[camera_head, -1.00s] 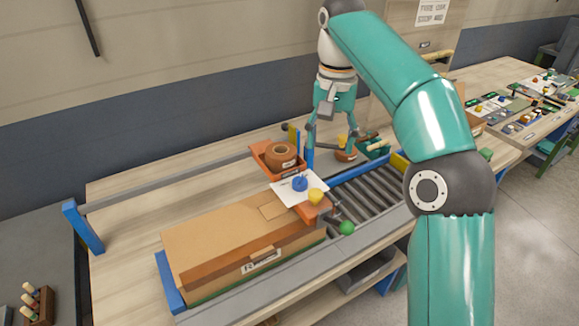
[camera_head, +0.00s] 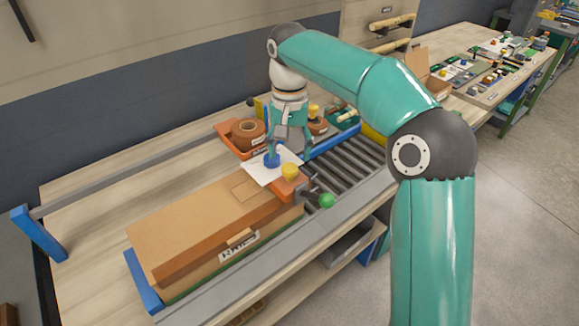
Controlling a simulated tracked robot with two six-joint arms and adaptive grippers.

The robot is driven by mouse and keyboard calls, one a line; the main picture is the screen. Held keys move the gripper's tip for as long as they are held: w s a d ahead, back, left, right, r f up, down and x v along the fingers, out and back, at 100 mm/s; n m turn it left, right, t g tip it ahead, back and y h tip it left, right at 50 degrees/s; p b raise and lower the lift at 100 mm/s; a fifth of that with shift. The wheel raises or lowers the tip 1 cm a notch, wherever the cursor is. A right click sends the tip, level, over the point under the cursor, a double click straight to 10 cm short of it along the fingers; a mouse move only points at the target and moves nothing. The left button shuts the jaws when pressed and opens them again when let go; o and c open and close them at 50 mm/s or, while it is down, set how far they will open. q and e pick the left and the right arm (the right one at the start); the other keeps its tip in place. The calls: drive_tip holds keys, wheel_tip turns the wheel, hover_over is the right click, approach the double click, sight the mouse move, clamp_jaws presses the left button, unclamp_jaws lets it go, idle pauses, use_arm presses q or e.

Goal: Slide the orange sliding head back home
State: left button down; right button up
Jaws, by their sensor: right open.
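My right gripper (camera_head: 289,152) is open and points down behind the yellow knob, with one finger close to the blue knob. I cannot tell whether it touches. My left gripper is not in view.
A grey rail (camera_head: 140,178) runs back from a blue post (camera_head: 38,234) at left. A roller conveyor (camera_head: 345,165) lies right of the box, with a green ball knob (camera_head: 326,200) at its near edge. A second tape roll (camera_head: 317,126) and a green tray (camera_head: 343,118) stand behind.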

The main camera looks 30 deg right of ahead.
sight(289, 167)
drive_tip(key=shift+f, duration=2.2)
clamp_jaws()
